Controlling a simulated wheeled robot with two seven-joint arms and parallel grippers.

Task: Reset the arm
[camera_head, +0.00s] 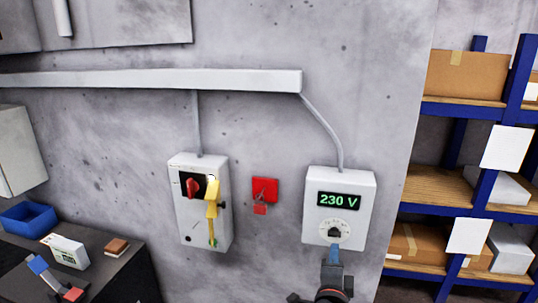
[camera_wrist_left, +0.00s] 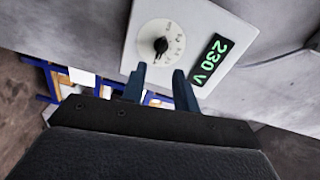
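A white inverter box (camera_head: 353,185) hangs on the grey wall, with a green "230 V" display (camera_head: 339,201) and a round dial with a black knob (camera_head: 334,232). The box and its knob (camera_wrist_left: 161,46) also show in the left wrist view. My left gripper (camera_head: 335,253) is just below the dial in the head view. In the left wrist view its two blue fingers (camera_wrist_left: 159,71) are apart, with nothing visible between them, and their tips point toward the knob. I cannot tell the exact gap to the knob. My right gripper is not in view.
A switch box (camera_head: 183,225) with a red knob and yellow handle hangs left of a red wall plate (camera_head: 264,187). A dark table (camera_head: 122,275) with a blue bin (camera_head: 28,217) is at lower left. Blue shelving (camera_head: 484,190) with boxes stands right.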

